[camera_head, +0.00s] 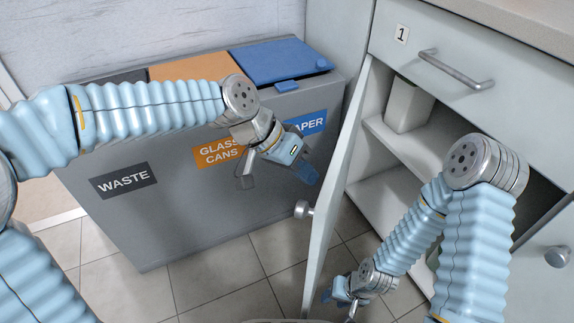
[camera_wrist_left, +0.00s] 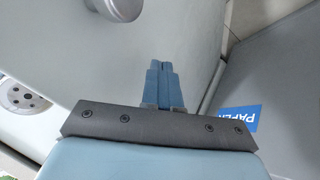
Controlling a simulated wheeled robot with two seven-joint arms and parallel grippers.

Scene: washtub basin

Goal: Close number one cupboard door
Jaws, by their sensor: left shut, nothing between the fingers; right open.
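The pale grey cupboard door (camera_head: 342,180) stands open below the drawer labelled 1 (camera_head: 401,34). Its round knob (camera_head: 303,209) is on the face turned toward the bins. My left gripper (camera_head: 307,174) is shut and empty, left of the door on its knob side. In the left wrist view its closed blue fingertips (camera_wrist_left: 160,66) point along the door face (camera_wrist_left: 60,60), with the knob (camera_wrist_left: 120,6) at the top. Whether they touch the door I cannot tell. My right gripper (camera_head: 340,298) is open, low down by the door's lower part, partly hidden by my arm.
A grey recycling bin unit (camera_head: 200,215) with coloured lids stands on the left, close to my left gripper. The open cupboard holds a shelf (camera_head: 400,148) with a light container (camera_head: 408,107) on it. Tiled floor (camera_head: 225,280) is free between bins and door.

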